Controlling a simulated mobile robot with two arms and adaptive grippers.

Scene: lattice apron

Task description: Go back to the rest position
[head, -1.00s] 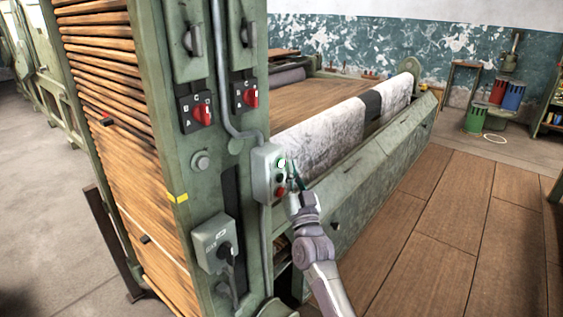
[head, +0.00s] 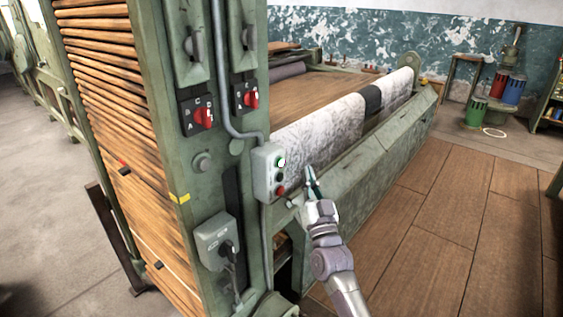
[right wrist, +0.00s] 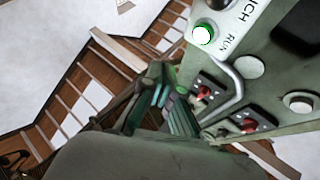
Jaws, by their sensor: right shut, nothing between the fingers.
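My right gripper (head: 312,182) is shut and empty. In the head view it stands just right of the grey push-button box (head: 268,173) on the machine's green post, apart from it, in front of the pale fleece-like sheet. The box has a lit green-white button (head: 281,162) and a red button (head: 280,191). In the right wrist view the closed fingers (right wrist: 176,112) show below the lit button (right wrist: 203,35), which has the label RUN beside it. My left gripper is in neither view.
The green machine post (head: 215,150) with red rotary switches (head: 204,117) and the slatted lattice (head: 110,110) stand on the left. A green trough (head: 375,175) runs behind my right arm. Wooden floor (head: 450,220) on the right is clear. Coloured cans (head: 512,92) stand far back.

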